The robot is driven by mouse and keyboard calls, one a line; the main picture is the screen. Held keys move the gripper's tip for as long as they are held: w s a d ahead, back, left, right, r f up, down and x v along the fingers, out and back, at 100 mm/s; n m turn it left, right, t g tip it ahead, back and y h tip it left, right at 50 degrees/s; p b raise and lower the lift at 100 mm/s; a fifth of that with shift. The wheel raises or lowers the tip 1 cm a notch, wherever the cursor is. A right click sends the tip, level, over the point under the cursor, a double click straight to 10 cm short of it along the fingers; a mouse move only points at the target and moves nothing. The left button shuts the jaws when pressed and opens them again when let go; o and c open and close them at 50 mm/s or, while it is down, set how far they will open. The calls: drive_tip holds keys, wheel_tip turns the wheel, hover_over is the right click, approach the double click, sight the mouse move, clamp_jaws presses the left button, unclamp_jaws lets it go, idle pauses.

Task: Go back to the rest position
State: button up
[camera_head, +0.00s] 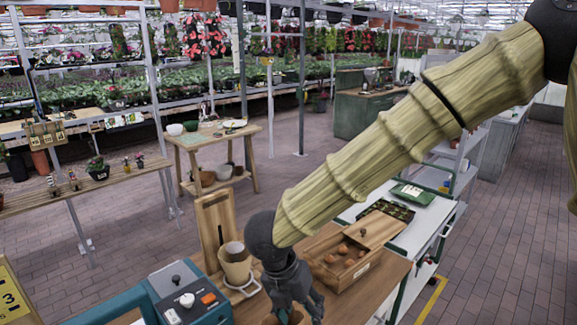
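My gripper (293,296) is low in the head view, pointing down over the front of a wooden workbench (384,284). My arm reaches down to it from the upper right. A brownish-orange object (272,320), perhaps a pot, shows under the fingers at the bottom edge and is mostly hidden or cut off. The fingertips are partly cut off, so I cannot tell whether they are open or shut on it.
A wooden box (345,279) with several brown round items stands right of the gripper. A beige cup (235,265) and an upright wooden board (212,230) stand to its left. A teal device (190,292) is at the lower left. A white cart (423,231) stands behind right. Tiled floor (510,240) is clear at right.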

drive_tip(key=d+f+n+t+b, duration=0.1)
drive_tip(key=d+f+n, duration=0.25)
drive_tip(key=f, duration=0.35)
drive_tip(key=d+f+n+h+b, duration=0.1)
drive_tip(key=d+f+n, duration=0.25)
drive_tip(key=f, duration=0.25)
drive_tip(key=d+f+n+t+b, duration=0.1)
drive_tip(key=d+f+n+b, duration=0.1)
drive_tip(key=f+n, duration=0.4)
drive_tip(key=s+d+f+n+b, duration=0.1)
drive_tip(key=s+d+f+n, duration=0.1)
drive_tip(key=s+f+n, duration=0.3)
drive_tip(key=s+d+f+n+y+b, duration=0.1)
drive_tip(key=d+f+n, duration=0.25)
drive_tip(key=f, duration=0.45)
drive_tip(key=s+d+f+n+b, duration=0.1)
drive_tip(key=s+f+n, duration=0.1)
drive_tip(key=f+n, duration=0.35)
drive_tip(key=s+d+f+n+g+y+b, duration=0.1)
drive_tip(key=s+d+f+n, duration=0.1)
drive_tip(key=s+f+n, duration=0.3)
drive_tip(key=s+d+f+n+g+y+b, duration=0.1)
drive_tip(key=s+f+n, duration=0.5)
drive_tip(key=s, duration=0.6)
drive_tip(key=shift+s+d+n+g+y+b, duration=0.4)
drive_tip(key=shift+d+n+y+b, duration=0.1)
drive_tip(key=shift+d+n+b, duration=0.25)
